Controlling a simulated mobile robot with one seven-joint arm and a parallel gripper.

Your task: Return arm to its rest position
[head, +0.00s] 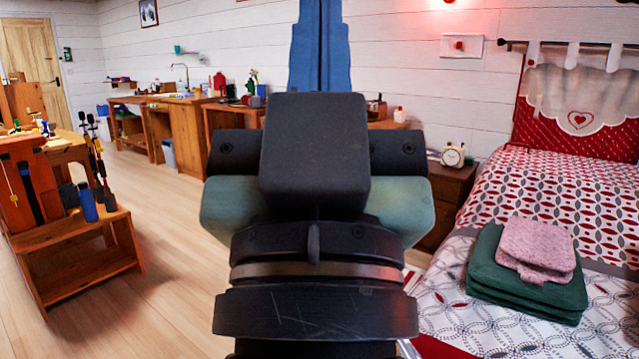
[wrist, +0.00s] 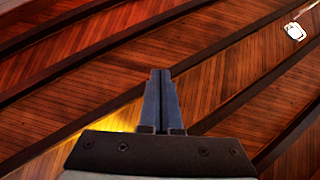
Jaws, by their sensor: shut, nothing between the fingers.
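My gripper (head: 320,45) is raised in the middle of the head view, with its blue fingers pointing up and side by side. My dark wrist and arm fill the centre of that view and hide part of the back wall and furniture. In the wrist view my gripper (wrist: 161,75) is shut, with its fingertips together and nothing between them.
A bed (head: 540,190) with folded green and pink textiles (head: 525,290) stands at right. A nightstand (head: 450,185) holds an alarm clock (head: 452,155). A wooden bench (head: 85,255) stands at left. Desks (head: 185,125) line the back wall. Floor (head: 170,260) is clear at left of centre.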

